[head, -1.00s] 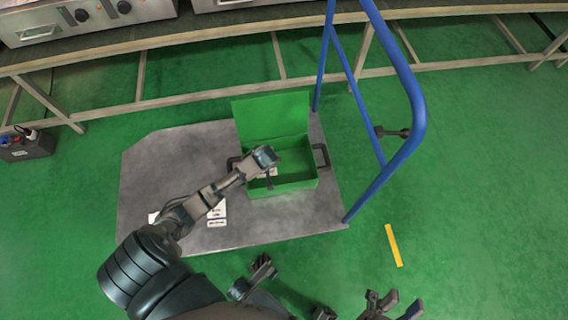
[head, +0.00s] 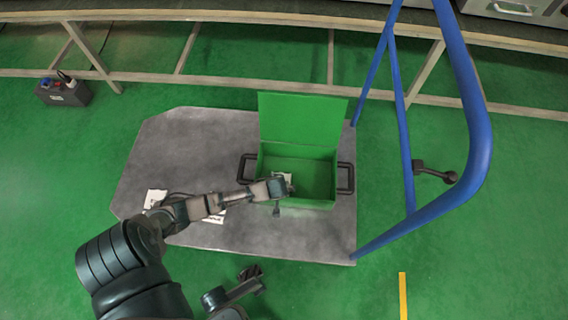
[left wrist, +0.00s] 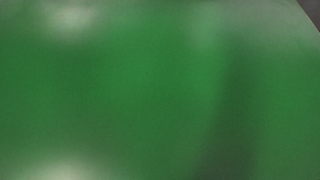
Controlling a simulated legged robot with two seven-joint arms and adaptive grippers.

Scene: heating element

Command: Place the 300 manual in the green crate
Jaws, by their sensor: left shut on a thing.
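The green crate (head: 325,203) stands on a grey platform with its lid (head: 300,118) raised at the back and a dark handle at each side. My left gripper (head: 282,188) reaches in from the left, over the crate's front left part. It is shut on a small white booklet (head: 289,178), partly hidden by the fingers; its print is too small to read. I cannot tell whether the booklet touches the crate floor. The left wrist view shows only a blurred green surface (left wrist: 130,90).
White papers (head: 212,216) lie on the grey platform (head: 190,140), partly under my left arm, with another (head: 155,198) farther left. A blue rail (head: 478,130) rises at the platform's right side. A bench runs along the back. A dark box (head: 62,93) sits on the floor.

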